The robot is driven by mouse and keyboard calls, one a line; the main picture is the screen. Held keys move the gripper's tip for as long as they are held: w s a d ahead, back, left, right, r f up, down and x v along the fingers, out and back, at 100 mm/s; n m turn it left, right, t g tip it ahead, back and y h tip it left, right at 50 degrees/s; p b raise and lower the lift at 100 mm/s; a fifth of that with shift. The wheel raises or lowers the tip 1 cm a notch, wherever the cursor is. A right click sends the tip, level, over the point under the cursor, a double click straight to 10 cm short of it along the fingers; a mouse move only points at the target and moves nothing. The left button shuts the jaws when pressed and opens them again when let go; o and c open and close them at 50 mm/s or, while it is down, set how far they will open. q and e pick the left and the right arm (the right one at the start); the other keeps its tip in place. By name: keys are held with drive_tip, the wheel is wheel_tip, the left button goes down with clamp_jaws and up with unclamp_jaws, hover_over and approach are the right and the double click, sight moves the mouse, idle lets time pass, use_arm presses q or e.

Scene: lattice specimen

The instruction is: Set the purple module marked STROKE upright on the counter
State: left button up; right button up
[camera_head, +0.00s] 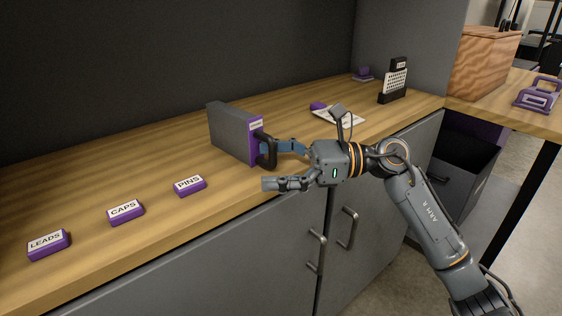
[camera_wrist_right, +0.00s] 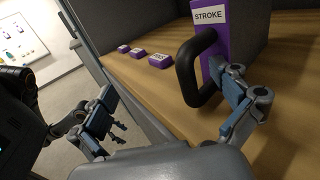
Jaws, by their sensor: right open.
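The STROKE module is a grey box (camera_head: 228,132) with a purple front face and a black loop handle. It stands upright on the wooden counter (camera_head: 160,225), label at the top of its front. In the right wrist view its purple face (camera_wrist_right: 222,42) reads STROKE. My right gripper (camera_head: 267,168) is open in front of the module. One finger is at the handle (camera_wrist_right: 186,75), overlapping it in the wrist view; I cannot tell whether they touch. The other finger is well apart, on the near side. The module's underside and back are hidden. My left gripper is not in view.
Purple blocks marked PINS (camera_head: 190,185), CAPS (camera_head: 126,211) and LEADS (camera_head: 48,244) lie to the left. A white sheet (camera_head: 350,119) with a purple item and a black rack (camera_head: 393,86) are to the right. Cabinet handles (camera_head: 347,229) project below the counter.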

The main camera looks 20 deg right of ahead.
drive_tip(key=shift+d, duration=0.2)
drive_tip(key=shift+b+v, duration=0.8)
drive_tip(key=shift+v, duration=0.45)
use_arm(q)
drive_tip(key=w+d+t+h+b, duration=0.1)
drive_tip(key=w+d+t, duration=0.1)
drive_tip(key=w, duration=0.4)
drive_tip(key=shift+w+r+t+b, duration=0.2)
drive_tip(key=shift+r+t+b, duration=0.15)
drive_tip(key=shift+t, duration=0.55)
use_arm(e)
drive_tip(key=v, duration=0.3)
drive_tip(key=shift+s+d, duration=0.15)
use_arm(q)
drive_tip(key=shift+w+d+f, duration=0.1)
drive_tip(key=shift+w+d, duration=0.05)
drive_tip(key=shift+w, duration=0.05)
use_arm(e)
drive_tip(key=shift+d, duration=0.15)
